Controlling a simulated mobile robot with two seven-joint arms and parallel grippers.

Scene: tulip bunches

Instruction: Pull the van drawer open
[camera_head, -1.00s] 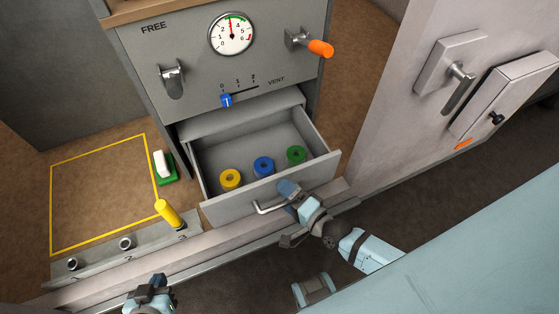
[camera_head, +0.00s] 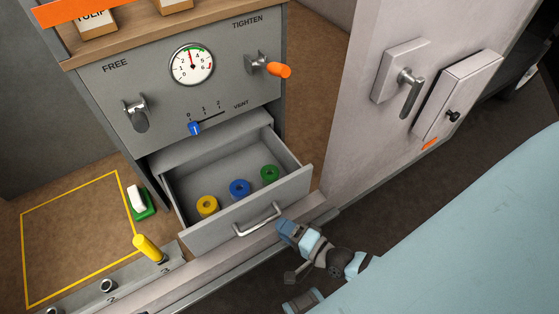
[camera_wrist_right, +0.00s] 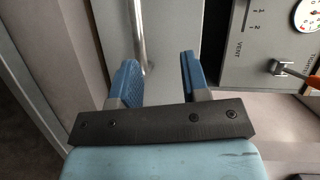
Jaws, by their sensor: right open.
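The van drawer (camera_head: 245,211) is pulled out from the grey cabinet and stands open. Inside it are a yellow roll (camera_head: 207,206), a blue roll (camera_head: 240,188) and a green roll (camera_head: 270,174). Its metal bar handle (camera_head: 258,222) is on the front face and also shows in the right wrist view (camera_wrist_right: 138,35). My right gripper (camera_head: 284,230) is just right of the handle, apart from it in the head view. In the right wrist view its two blue fingers (camera_wrist_right: 158,75) are spread with nothing held between them. My left gripper is not in the head view.
Above the drawer are a gauge (camera_head: 191,65), an orange-handled lever (camera_head: 270,66) and a blue slider (camera_head: 195,128). A yellow-topped peg (camera_head: 147,247) stands in a numbered rail at lower left. A van door with a latch (camera_head: 410,92) stands at right.

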